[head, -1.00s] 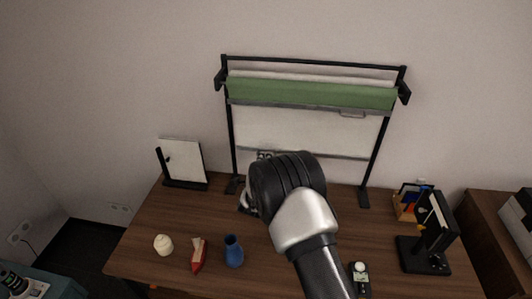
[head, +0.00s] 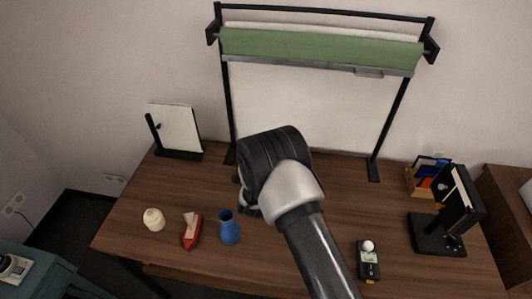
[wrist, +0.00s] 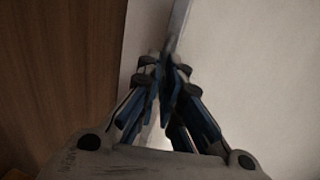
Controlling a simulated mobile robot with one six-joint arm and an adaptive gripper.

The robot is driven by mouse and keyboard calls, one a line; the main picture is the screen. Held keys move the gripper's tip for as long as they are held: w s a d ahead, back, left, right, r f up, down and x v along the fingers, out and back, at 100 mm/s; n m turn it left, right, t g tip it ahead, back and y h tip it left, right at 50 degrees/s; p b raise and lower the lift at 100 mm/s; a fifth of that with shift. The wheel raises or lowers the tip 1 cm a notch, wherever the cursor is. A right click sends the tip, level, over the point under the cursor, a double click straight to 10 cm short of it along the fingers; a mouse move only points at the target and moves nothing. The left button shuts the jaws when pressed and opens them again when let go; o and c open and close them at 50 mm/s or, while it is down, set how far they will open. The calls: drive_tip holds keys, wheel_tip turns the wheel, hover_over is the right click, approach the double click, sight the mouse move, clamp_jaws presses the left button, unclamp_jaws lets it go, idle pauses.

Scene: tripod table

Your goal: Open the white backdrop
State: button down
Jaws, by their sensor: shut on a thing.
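The white backdrop (head: 330,105) hangs from a black stand (head: 325,11) at the back of the desk. It is drawn down below the green backdrop (head: 320,47) to about the desk's back edge. Its lower edge is partly hidden by my arm. In the wrist view the white sheet (wrist: 255,70) fills the right side, with a pale bar along its edge (wrist: 180,25). My gripper (wrist: 168,75) is shut at this bar; the held part, seemingly its handle, is mostly hidden by the fingers. In the head view my wrist covers most of the gripper.
The wooden desk (head: 330,235) carries a small white panel on a stand (head: 178,128), a cream jar (head: 153,220), a red boat-like item (head: 192,234), a blue vase (head: 229,230), a handheld meter (head: 368,265) and a black holder (head: 437,236) at right.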

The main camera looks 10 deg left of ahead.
drive_tip(key=c, duration=1.8)
unclamp_jaws()
drive_tip(key=v, duration=1.2)
